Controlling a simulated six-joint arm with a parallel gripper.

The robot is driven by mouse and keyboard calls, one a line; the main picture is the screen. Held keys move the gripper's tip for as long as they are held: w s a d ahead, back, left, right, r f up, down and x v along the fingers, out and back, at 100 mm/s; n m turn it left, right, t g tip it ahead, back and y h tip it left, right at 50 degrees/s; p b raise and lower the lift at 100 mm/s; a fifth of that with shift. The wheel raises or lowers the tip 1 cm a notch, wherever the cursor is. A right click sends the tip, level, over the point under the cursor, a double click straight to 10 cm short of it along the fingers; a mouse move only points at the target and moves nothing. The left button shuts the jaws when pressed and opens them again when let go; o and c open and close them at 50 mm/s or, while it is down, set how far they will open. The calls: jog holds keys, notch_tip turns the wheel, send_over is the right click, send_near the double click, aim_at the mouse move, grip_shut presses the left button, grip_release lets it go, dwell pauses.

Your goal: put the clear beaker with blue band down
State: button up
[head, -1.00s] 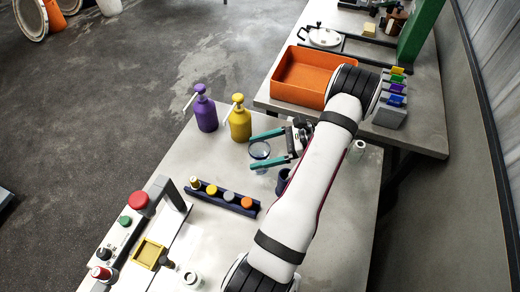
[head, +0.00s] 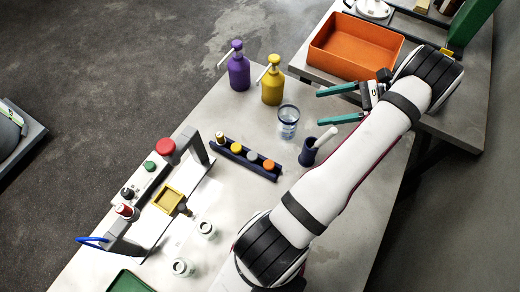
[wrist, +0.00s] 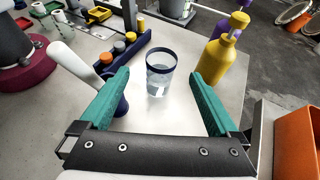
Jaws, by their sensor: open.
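The clear beaker with blue band (head: 288,122) stands upright on the grey table, right of the yellow pump bottle in the head view. In the wrist view the beaker (wrist: 160,72) is ahead of the fingers, centred between them and apart from both. My gripper (head: 328,105) has teal fingers spread wide with nothing between them. It is to the right of the beaker in the head view. In the wrist view both gripper fingertips (wrist: 160,85) show clearly.
A yellow pump bottle (head: 272,82) and a purple one (head: 238,68) stand beyond the beaker. A dark holder with a white-handled tool (head: 308,152) stands close by. A rack of capped vials (head: 246,158) lies to the left. An orange bin (head: 355,48) is behind.

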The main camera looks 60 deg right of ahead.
jog(key=w+a+r+n+g+y, duration=0.1)
jog(key=w+a+r+n+g, duration=0.35)
jog(key=w+a, duration=0.4)
jog(key=w+a+r+n+g+y, duration=0.1)
jog(key=w+a+r+n+g, duration=0.4)
jog(key=w+a, duration=0.35)
jog(key=w+a+r+n+g+h, duration=0.1)
jog(key=w+a+r+n+g, duration=0.1)
jog(key=a+n, duration=0.5)
jog(key=s+a+n+h, duration=0.2)
jog(key=s+a+n, duration=0.2)
jog(key=a, duration=0.4)
jog(key=s+a+f+n+h, duration=0.1)
jog(key=s+a+n+h, duration=0.2)
jog(key=s+a, duration=0.3)
jog(key=a+n, duration=0.1)
jog(key=a, duration=0.2)
jog(key=shift+n, duration=0.35)
jog(key=shift+f+g, duration=0.1)
jog(key=shift+g, duration=0.15)
jog(key=shift+o, duration=0.2)
